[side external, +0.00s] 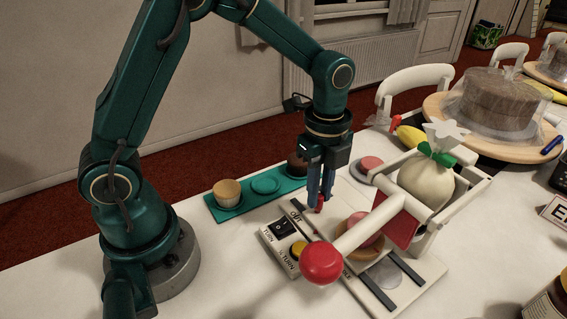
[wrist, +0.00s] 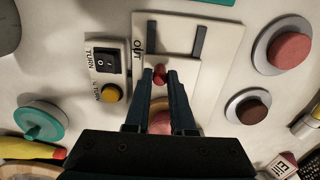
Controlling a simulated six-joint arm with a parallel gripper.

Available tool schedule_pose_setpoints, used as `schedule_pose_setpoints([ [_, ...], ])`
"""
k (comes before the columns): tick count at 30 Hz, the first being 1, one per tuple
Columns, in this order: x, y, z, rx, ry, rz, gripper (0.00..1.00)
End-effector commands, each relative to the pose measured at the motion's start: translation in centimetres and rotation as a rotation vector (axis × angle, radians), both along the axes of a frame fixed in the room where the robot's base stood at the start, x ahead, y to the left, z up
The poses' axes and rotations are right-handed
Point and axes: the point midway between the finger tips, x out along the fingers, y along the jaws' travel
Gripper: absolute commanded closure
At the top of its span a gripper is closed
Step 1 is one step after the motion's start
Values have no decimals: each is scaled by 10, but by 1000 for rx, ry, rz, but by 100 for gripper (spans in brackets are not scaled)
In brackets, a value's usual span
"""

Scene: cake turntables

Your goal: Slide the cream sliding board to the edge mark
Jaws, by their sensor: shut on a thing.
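The cream sliding board (wrist: 176,75) lies flat among dark rail strips in the wrist view, with a small red knob (wrist: 159,72) on it. The board also shows in the side view, partly hidden by my gripper and the white lever. My gripper (side external: 319,204) points down and is shut on the red knob; its fingertips (wrist: 160,78) meet at the knob in the wrist view. Black lettering, "OUT" (wrist: 138,46), is beside the left strip. I cannot pick out a separate edge mark. A pink-topped round item (side external: 367,229) sits on the assembly behind the lever.
A switch box (side external: 285,246) with a yellow button stands close left of the board. A white lever with a red ball (side external: 321,263) reaches across in front. A teal tray (side external: 264,187) with a cupcake is behind. A tied cream bag (side external: 426,182) sits in a white frame at right.

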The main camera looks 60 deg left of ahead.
Motion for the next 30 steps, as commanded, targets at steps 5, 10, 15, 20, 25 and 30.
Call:
schedule_pose_setpoints([
  [5,2,-11,1,-2,-8,-1,100],
  [10,2,-21,1,-3,-9,-1,100],
  [15,2,-31,1,-3,-9,-1,100],
  [20,2,-40,1,-3,-9,-1,100],
  [25,2,-45,1,-3,-9,0,100],
  [30,2,-46,1,-3,-10,1,100],
])
